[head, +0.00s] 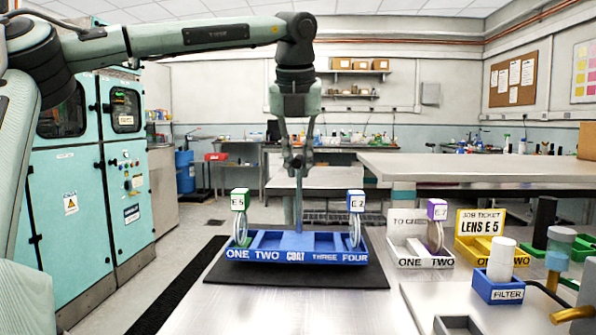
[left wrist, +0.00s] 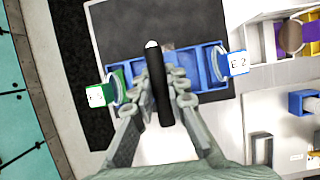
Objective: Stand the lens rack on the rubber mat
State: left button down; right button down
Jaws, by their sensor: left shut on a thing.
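The blue lens rack (head: 297,257) is labelled ONE, TWO, COAT, THREE, FOUR. It carries a green-tagged E 5 lens (head: 240,203) at its left end and a blue-tagged E 2 lens (head: 356,203) at its right end. My left gripper (head: 298,165) is shut on the rack's upright handle, which shows dark between the fingers in the left wrist view (left wrist: 158,85). The rack looks level, over the black rubber mat (head: 290,280). It seems slightly raised, but contact underneath is hidden. My right gripper is out of view.
Right of the mat stand a white rack (head: 425,262) with a purple-tagged lens (head: 437,210), a yellow tray with a job ticket reading LENS E 5 (head: 480,222), and a blue FILTER holder (head: 500,290) with a white cylinder. The bench left of the mat is clear.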

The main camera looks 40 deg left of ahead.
pick_arm(q)
jog(key=shift+f, duration=0.85)
jog(key=c, duration=1.5)
grip_release()
jog(key=shift+c, duration=0.2)
jog(key=v, duration=1.2)
